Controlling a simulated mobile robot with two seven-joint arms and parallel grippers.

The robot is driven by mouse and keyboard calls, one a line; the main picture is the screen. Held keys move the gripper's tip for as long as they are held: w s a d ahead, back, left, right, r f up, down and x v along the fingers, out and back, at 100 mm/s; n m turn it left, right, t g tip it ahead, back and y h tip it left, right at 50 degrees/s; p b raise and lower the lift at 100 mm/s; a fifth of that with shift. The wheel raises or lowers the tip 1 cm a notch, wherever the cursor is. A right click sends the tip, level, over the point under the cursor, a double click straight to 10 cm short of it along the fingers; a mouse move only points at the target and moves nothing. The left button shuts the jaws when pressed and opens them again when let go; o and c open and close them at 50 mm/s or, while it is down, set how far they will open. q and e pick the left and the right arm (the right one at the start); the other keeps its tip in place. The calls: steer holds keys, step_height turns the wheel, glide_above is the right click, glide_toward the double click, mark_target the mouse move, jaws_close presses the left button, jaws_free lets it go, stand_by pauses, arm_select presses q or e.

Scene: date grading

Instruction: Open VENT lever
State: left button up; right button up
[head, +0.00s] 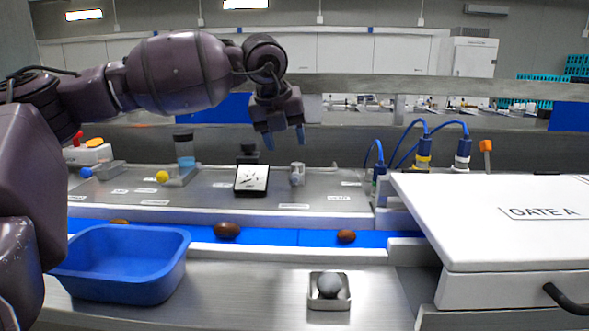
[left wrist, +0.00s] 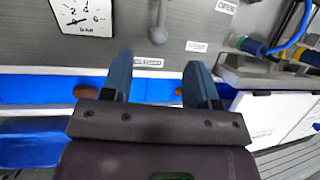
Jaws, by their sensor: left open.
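My left gripper (head: 284,138) is open and empty above the steel panel in the head view. A small lever with a grey ball knob (head: 295,180) stands on the panel below it, just right of a square dial gauge (head: 251,180). In the left wrist view the knob (left wrist: 158,36) lies ahead of my gripper (left wrist: 160,66), roughly in line with the gap between the fingers and apart from them. A label reading OPEN (left wrist: 226,6) is to its right, with another small label (left wrist: 196,46) nearer. The label below the knob is too small to read surely.
A blue conveyor with several brown dates (head: 227,230) runs in front of the panel. A blue bin (head: 125,265) stands front left, a small metal tray with a grey ball (head: 329,306) front centre. A white GATE A box (head: 500,225) and blue cables (head: 408,140) are at the right.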

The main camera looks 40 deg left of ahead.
mark_target(295, 170)
arm_select(q)
steer(key=x, duration=0.9)
steer(key=shift+f, duration=0.2)
jaws_close()
